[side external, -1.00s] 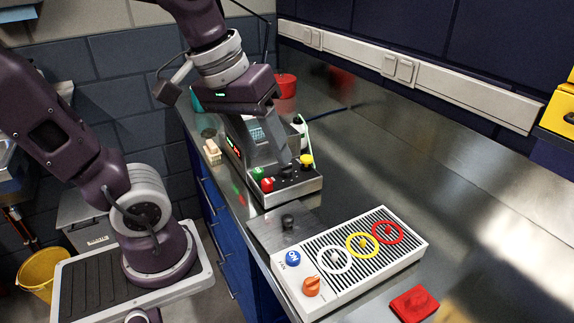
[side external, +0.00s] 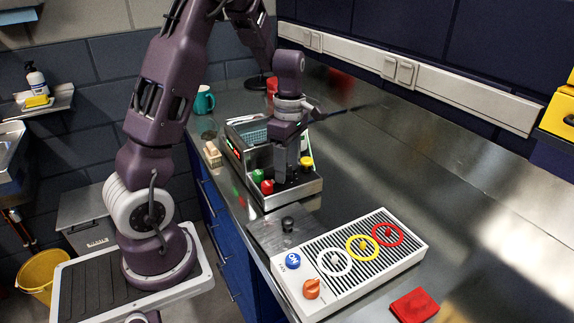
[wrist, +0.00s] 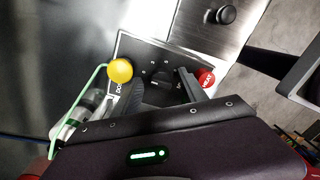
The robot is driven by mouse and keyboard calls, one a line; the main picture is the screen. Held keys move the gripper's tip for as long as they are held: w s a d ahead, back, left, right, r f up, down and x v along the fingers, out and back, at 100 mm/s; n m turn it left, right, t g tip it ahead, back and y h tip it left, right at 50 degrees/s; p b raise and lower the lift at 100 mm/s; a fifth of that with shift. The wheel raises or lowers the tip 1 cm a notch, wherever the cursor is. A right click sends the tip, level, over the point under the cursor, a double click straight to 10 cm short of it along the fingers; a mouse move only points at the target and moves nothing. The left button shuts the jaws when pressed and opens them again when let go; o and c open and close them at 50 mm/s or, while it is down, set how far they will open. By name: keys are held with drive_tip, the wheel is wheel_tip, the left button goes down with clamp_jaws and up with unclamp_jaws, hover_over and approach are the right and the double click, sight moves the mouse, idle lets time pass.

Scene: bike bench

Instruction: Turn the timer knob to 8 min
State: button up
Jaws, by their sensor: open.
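The timer device (side external: 295,190) stands on the bench, with a sloped dark control panel at its front. In the wrist view the panel (wrist: 135,50) carries a dark timer knob (wrist: 162,76) with small pale marks around it; its pointer setting is too small to read. My gripper (wrist: 162,88) is open over the panel, one finger on each side of the knob; I cannot tell whether they touch it. In the side view my gripper (side external: 285,178) points down at the panel and hides most of the knob.
A yellow knob (wrist: 120,70) and a red button (wrist: 206,77) flank the fingers closely. A green button (side external: 258,175) is at the panel's left. A white burner panel (side external: 345,262) lies in front, with a small black knob (side external: 288,224) between.

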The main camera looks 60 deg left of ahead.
drive_tip(key=shift+c, duration=0.2)
clamp_jaws()
